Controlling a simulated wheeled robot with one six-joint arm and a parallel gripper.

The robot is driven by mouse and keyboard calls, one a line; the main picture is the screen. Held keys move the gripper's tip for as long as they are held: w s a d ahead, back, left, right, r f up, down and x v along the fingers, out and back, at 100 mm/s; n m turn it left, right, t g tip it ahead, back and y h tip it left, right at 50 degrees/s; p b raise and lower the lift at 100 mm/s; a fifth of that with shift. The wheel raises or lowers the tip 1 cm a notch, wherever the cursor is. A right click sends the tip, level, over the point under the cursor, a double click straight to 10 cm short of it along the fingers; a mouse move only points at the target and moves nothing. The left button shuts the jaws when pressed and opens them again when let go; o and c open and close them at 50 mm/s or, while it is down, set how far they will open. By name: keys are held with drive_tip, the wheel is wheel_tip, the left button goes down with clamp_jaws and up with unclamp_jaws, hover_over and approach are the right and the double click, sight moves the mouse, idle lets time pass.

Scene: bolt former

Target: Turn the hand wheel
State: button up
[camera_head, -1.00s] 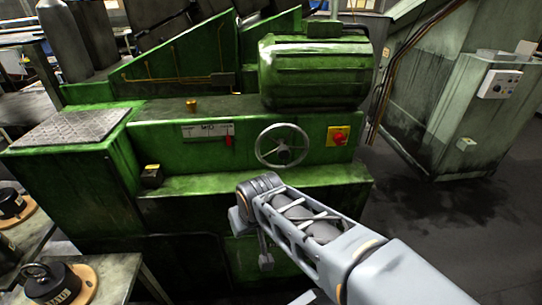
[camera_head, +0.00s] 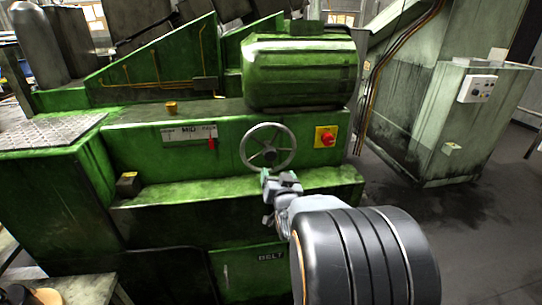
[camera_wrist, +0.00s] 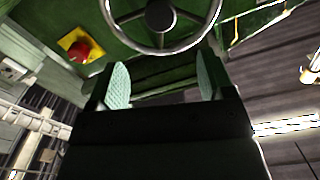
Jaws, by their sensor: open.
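The hand wheel (camera_head: 267,147) is a silver spoked ring with a dark hub on the front of the green machine. In the wrist view the hand wheel (camera_wrist: 160,14) shows at the top, its upper part cut off by the frame edge. My gripper (camera_head: 266,186) is just below the wheel's lower rim in the head view. In the wrist view my gripper (camera_wrist: 161,84) has its two pale green fingertips spread apart with nothing between them. The rim lies ahead of the fingertips; I cannot tell whether they touch it.
A red knob on a yellow plate (camera_head: 326,137) is right of the wheel. A scale with a red pointer (camera_head: 190,135) is to its left. A green ledge (camera_head: 190,198) juts out below the wheel. A grey cabinet (camera_head: 468,120) stands at the right, with open floor before it.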

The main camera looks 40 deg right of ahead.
sight(271, 156)
drive_tip(key=p+x, duration=0.2)
drive_tip(key=x, duration=1.1)
